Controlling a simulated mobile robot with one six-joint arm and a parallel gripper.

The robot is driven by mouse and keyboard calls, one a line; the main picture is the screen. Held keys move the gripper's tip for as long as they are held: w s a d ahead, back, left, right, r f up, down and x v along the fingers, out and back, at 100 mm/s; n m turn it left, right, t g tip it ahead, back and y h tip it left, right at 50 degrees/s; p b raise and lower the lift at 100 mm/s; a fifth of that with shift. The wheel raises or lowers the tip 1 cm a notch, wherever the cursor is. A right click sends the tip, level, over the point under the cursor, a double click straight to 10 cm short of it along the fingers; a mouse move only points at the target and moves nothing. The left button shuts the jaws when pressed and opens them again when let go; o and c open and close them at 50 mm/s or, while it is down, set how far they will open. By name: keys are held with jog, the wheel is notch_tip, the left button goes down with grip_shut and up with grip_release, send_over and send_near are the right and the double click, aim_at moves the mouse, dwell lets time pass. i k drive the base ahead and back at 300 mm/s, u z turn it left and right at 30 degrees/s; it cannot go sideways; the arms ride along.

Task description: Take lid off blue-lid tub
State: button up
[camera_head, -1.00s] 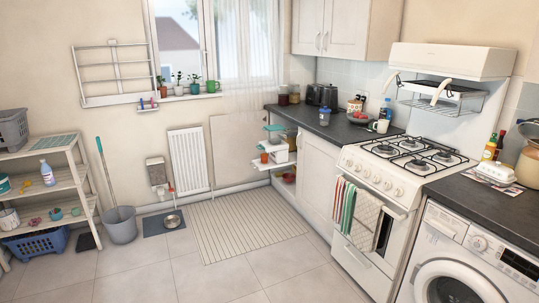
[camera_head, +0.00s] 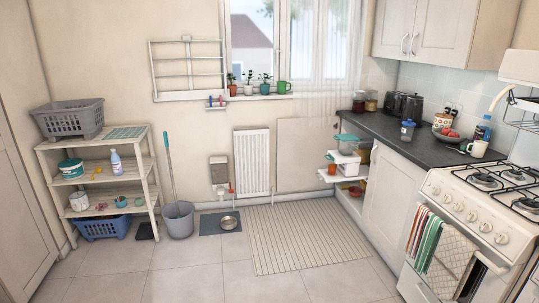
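A fruit bowl (camera_head: 445,138), a white mug (camera_head: 477,149) and a blue bottle (camera_head: 482,130) stand right of the tub. The stove (camera_head: 470,215) is at right. A ribbed mat (camera_head: 305,240) lies on open floor.

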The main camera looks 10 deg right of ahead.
aim_at(409, 123)
jog(key=u, duration=0.4)
jog(key=i, duration=3.1)
jog(key=z, duration=0.55)
jog(key=i, duration=0.75)
jog(key=z, duration=0.55)
jog(key=i, duration=0.7)
jog(key=z, duration=0.9)
jog(key=i, duration=0.55)
jog(key=z, duration=0.1)
